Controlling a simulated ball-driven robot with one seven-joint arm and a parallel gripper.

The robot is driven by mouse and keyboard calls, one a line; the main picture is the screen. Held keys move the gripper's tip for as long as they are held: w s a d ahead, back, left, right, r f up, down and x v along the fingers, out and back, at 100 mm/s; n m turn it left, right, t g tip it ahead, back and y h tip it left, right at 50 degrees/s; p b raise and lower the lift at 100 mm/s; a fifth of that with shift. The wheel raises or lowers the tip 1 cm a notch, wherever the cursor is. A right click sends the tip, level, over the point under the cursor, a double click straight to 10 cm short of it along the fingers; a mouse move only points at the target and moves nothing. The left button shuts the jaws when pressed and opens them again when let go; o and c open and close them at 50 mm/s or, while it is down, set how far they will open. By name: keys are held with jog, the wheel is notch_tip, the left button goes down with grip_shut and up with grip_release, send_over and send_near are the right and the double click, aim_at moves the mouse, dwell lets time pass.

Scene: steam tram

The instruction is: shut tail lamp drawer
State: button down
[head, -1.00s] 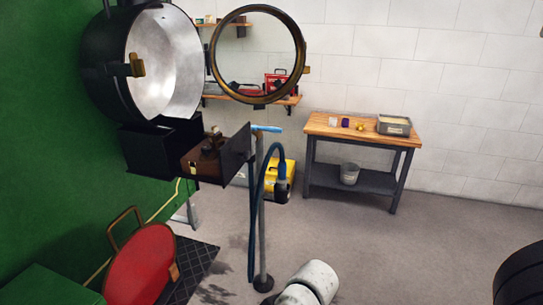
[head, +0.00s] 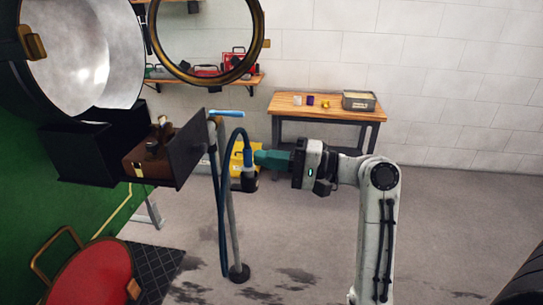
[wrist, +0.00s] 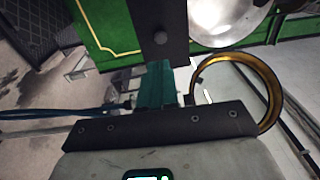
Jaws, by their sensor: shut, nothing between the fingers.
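The tail lamp drawer, a dark box with a brown inside, stands pulled out of its black housing (head: 85,150) under the big round lamp (head: 75,60). Its dark front panel (head: 190,150) faces right, and some brown items (head: 157,138) show inside. My gripper (head: 258,158) has teal fingers, is shut and empty, and points left toward the panel with a gap in the head view.
A stand (head: 232,225) with a blue hose (head: 221,190) rises between the drawer and my gripper in the head view. The lamp's open ring door (head: 262,25) hangs above. A red disc (head: 95,275) stands lower left.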

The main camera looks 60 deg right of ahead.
aim_at(206, 150)
jog(key=p+x, duration=0.2)
jog(key=x, duration=0.8)
jog(key=shift+w+a, duration=0.2)
jog(key=shift+w+a, duration=0.15)
jog(key=shift+w, duration=0.4)
jog(key=x, duration=0.9)
jog(key=a+p+x, duration=0.1)
jog(key=x, duration=0.3)
jog(key=shift+f, duration=0.15)
jog(key=shift+w+a, duration=0.2)
jog(key=shift+w, duration=0.2)
jog(key=shift+w+a+r, duration=0.1)
jog(key=shift+a+r, duration=0.05)
jog(key=shift+r, duration=0.1)
